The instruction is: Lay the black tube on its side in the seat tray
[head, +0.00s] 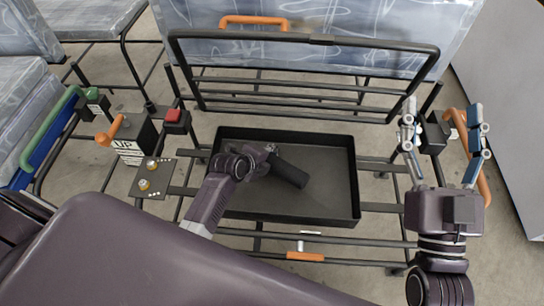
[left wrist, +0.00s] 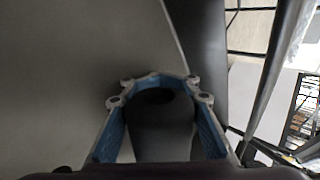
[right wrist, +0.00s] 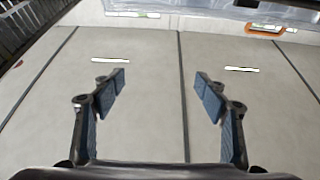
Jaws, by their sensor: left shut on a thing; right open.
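The black tube (head: 291,171) is in the seat tray (head: 336,211), a shallow black tray on the frame. The tube lies slanted in the head view, and its near end shows in the left wrist view (left wrist: 157,134). My left gripper (head: 268,152) reaches over the tray, and its blue-padded fingers (left wrist: 158,84) are around the tube, shut on it. I cannot tell whether the tube touches the tray floor. My right gripper (head: 437,134) is open and empty, right of the tray, and its fingers also show in the right wrist view (right wrist: 158,90).
A black tubular backrest frame (head: 305,95) stands behind the tray. On the left are a box labelled UP (head: 130,150), a red button (head: 175,117) and a plate with yellow knobs (head: 150,180). An orange-handled lever (head: 305,256) is in front. The tray's right part is clear.

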